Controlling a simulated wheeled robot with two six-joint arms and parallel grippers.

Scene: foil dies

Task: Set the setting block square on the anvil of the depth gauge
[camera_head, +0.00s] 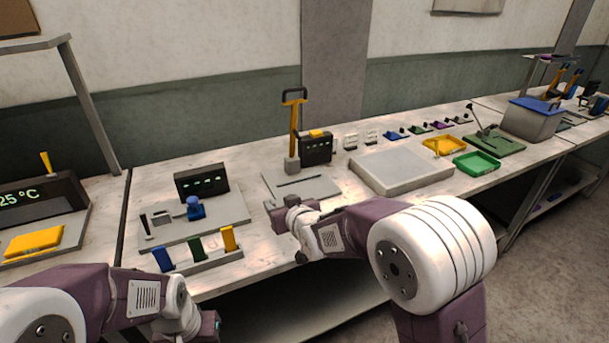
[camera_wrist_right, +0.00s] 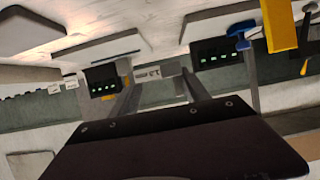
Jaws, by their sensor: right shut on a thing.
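My right gripper (camera_head: 279,217) is over the front of the bench, right of the coloured-block rack. In the right wrist view its fingers (camera_wrist_right: 156,92) are shut on a small grey block (camera_wrist_right: 172,72), apparently the setting block; the head view hides it. What looks like the depth gauge, with a blue head (camera_head: 195,208), stands on a grey plate (camera_head: 225,211) left of my right gripper. The blue head also shows in the right wrist view (camera_wrist_right: 238,36). Its anvil is too small to make out. My left gripper (camera_head: 211,325) is low at the front left; its fingers are unclear.
A dark display (camera_head: 202,182) stands behind the gauge. A rack (camera_head: 205,263) with blue, green and yellow blocks lies in front. A yellow-handled press (camera_head: 293,130) stands behind my right gripper. A pale slab (camera_head: 402,170) and green tray (camera_head: 477,163) lie right.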

